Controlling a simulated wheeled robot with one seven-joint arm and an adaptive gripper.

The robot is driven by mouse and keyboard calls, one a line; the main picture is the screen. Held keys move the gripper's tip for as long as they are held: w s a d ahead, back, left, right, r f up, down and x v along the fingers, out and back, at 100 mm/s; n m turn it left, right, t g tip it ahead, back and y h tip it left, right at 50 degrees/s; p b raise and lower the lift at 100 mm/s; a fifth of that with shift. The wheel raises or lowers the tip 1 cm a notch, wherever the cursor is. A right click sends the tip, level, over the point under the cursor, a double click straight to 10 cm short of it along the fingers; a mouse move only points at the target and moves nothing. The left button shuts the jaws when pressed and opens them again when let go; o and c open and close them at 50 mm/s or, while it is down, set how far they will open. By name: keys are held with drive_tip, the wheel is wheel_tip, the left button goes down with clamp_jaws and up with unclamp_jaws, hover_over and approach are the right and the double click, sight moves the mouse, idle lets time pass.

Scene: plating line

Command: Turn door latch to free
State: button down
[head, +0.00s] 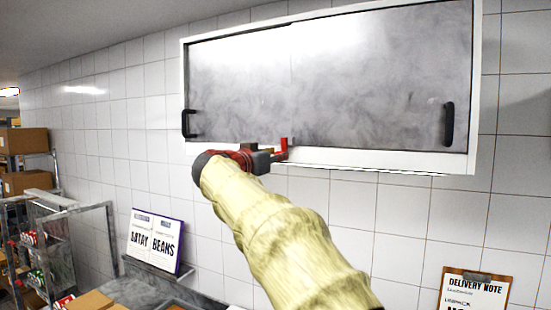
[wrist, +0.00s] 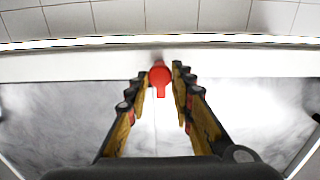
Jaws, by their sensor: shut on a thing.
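The red door latch (head: 284,146) sits at the lower frame of a white-framed wall cabinet (head: 330,160), near the middle of its bottom edge. In the wrist view the latch (wrist: 158,76) shows a round head and a short narrow lever between my fingertips. My gripper (head: 277,156) reaches up to it from below in the head view. Its two fingers stand either side of the latch in the wrist view (wrist: 160,72), shut on it. The exact finger contact is too small to make out. The grey doors (head: 330,75) appear closed.
Black handles stand at the left (head: 188,123) and right (head: 448,124) of the cabinet doors. Below are a sign stand (head: 156,242), a clipboard (head: 474,290) and tiled wall. A metal rack with boxes (head: 22,141) stands at far left.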

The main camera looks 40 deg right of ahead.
drive_tip(key=shift+w+a+f+n+b, duration=0.1)
drive_tip(key=shift+n+b, duration=0.55)
drive_tip(key=shift+n, duration=3.75)
drive_tip(key=shift+w+f+n+b, duration=0.1)
drive_tip(key=shift+n+b, duration=0.55)
drive_tip(key=shift+n, duration=3.75)
drive_tip(key=c, duration=1.5)
unclamp_jaws()
drive_tip(key=shift+c, duration=0.2)
drive_tip(key=v, duration=1.2)
